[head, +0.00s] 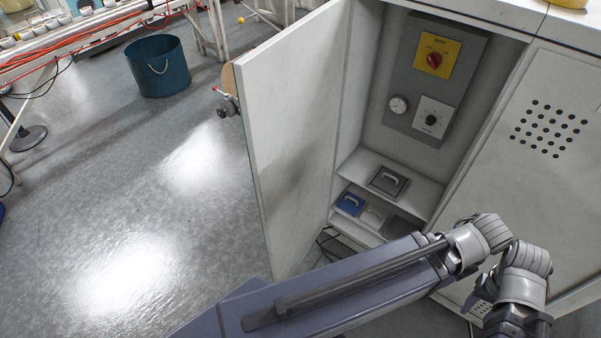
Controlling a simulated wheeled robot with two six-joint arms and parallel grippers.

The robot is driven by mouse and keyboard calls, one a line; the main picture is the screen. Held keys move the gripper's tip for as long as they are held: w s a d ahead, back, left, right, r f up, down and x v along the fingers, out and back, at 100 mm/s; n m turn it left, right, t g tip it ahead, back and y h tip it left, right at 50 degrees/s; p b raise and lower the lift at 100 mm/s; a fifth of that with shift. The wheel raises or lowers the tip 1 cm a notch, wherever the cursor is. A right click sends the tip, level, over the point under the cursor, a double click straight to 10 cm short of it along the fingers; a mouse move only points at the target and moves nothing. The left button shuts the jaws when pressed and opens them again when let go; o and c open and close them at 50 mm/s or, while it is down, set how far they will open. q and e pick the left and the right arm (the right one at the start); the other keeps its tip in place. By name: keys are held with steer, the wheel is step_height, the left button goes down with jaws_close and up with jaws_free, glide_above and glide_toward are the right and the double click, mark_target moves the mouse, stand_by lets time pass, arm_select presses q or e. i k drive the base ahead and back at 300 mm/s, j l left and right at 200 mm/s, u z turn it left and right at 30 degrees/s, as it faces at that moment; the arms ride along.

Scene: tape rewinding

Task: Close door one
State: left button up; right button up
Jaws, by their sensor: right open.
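A white cabinet door (290,140) stands wide open on the left of the cabinet, swung out over the floor. No label on it can be read, so I cannot tell that it is door one. The cabinet's right door (560,120), with a grid of round holes, is closed. My right arm reaches across the bottom of the view, in front of the open compartment. My right gripper (518,324) is at the bottom edge, in front of the right door and apart from the open door. It is open; its fingertips are largely cut off. My left gripper is not in view.
A blue bucket (158,66) and a cluttered table (100,27) stand at upper left. The floor left of the open door is clear.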

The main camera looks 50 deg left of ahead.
mark_target(288, 88)
steer(key=k+j, duration=0.7)
steer(key=k, duration=0.15)
steer(key=k+j, duration=0.1)
steer(key=j, duration=0.5)
steer(key=k+j, duration=0.1)
steer(key=j, duration=0.45)
steer(key=k+j, duration=0.1)
steer(key=j, duration=1.1)
steer(key=k+l+z, duration=0.15)
